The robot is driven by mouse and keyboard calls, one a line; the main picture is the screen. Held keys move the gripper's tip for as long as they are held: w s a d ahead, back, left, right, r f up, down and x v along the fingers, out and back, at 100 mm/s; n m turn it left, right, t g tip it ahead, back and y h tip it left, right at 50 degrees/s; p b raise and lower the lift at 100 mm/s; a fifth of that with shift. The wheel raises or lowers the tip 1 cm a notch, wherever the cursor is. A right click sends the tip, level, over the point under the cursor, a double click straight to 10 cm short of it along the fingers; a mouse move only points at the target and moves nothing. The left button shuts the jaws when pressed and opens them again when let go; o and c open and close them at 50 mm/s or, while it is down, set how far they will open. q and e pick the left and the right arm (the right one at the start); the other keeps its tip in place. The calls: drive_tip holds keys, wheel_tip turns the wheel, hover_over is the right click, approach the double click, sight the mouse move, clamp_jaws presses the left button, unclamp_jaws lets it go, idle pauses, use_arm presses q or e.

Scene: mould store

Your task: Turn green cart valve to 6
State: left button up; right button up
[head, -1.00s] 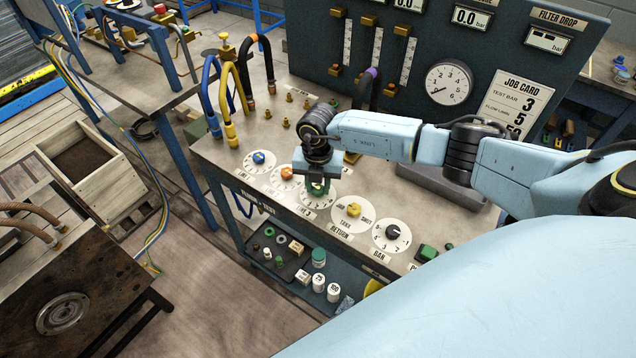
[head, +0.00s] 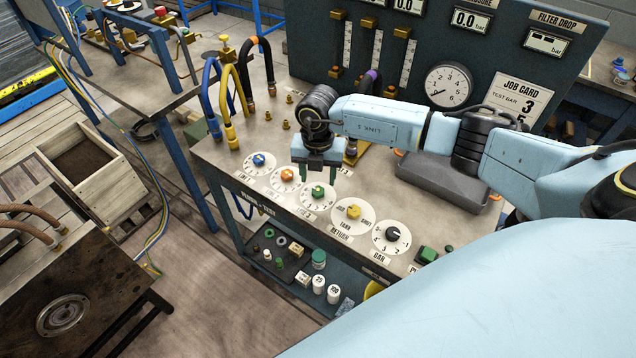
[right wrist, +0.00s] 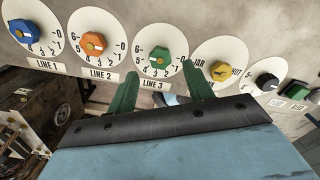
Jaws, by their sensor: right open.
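The green valve knob (head: 318,192) sits on a round white dial on the cart top, third in the row. In the right wrist view the green knob (right wrist: 160,63) is above a LINE 3 label, with the scale's 6 and 5 on the left and 0 on the right. My left gripper is out of view.
Blue (head: 258,158) and orange (head: 287,174) knobs sit to the left, yellow (head: 353,211) and black (head: 392,233) ones to the right. Upright hoses (head: 229,105) stand at the cart's back left. A gauge panel (head: 410,60) rises behind, and a grey tray (head: 440,178) lies to the right.

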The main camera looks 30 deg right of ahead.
sight(318, 190)
wheel_tip(318, 190, up, 9)
drive_tip(key=shift+f, duration=0.1)
idle(0.6)
